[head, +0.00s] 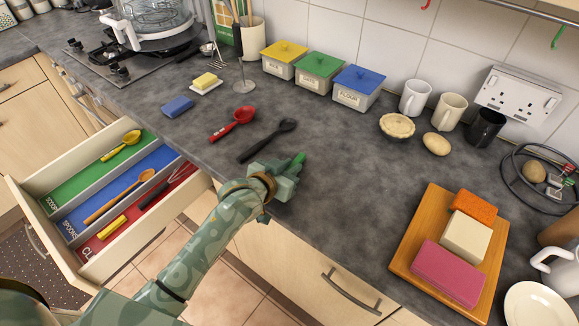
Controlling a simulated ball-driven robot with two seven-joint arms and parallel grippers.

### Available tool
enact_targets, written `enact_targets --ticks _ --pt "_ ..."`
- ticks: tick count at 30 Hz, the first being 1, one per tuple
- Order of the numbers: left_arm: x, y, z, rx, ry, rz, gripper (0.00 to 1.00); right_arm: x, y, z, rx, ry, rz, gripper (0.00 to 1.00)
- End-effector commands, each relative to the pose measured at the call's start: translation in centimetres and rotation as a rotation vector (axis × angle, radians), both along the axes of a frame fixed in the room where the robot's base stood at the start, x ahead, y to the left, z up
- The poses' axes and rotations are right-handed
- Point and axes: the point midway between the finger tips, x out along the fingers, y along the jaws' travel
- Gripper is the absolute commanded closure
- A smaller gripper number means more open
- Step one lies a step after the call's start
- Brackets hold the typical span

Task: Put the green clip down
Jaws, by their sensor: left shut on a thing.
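The green clip (300,158) shows as a small bright green piece at the tip of my left gripper (291,168). My left gripper is shut on it, over the grey worktop (340,215) near its front edge. The fingers hide most of the clip, and I cannot tell whether it touches the worktop. My right gripper is not in view.
A black spoon (262,146) and a red spoon (236,121) lie just behind-left. An open drawer (30,205) with green, blue and red sections holds utensils. A wooden board (407,262) with coloured blocks lies right. The worktop between gripper and board is clear.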

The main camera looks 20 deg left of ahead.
Motion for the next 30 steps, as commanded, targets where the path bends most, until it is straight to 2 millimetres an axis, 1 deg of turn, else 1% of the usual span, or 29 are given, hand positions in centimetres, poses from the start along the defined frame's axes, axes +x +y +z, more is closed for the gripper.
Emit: enact_targets --ticks 2,3,4,5,14,17,18,21,23,24,30 --pt "0.0 0.0 -0.3 0.001 0.001 0.000 1.00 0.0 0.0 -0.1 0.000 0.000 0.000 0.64" --pt "0.0 0.0 -0.2 0.001 0.001 0.000 0.72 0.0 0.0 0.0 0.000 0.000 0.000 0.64" --pt "0.0 0.0 -0.2 0.001 0.001 0.000 0.64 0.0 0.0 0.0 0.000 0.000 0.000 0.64" --pt "0.0 0.0 -0.2 0.001 0.001 0.000 0.61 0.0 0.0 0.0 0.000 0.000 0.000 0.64" --pt "0.0 0.0 -0.3 0.000 0.001 0.000 0.61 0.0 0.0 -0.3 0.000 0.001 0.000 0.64" --pt "0.0 0.0 -0.7 -0.001 0.000 0.000 0.61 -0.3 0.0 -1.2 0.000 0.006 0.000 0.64" --pt "0.0 0.0 -0.9 -0.001 0.001 0.000 0.61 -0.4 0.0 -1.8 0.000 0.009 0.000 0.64" --pt "-2.2 0.6 1.0 0.001 0.001 0.000 0.61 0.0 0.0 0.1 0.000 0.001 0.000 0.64" --pt "-3.8 1.2 1.6 0.003 0.001 -0.001 0.61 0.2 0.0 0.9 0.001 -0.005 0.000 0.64" --pt "-4.8 1.7 2.0 0.003 0.001 -0.001 0.61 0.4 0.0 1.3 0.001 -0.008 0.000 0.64" --pt "-9.9 3.1 4.0 0.002 0.002 -0.002 0.61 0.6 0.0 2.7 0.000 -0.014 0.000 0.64"
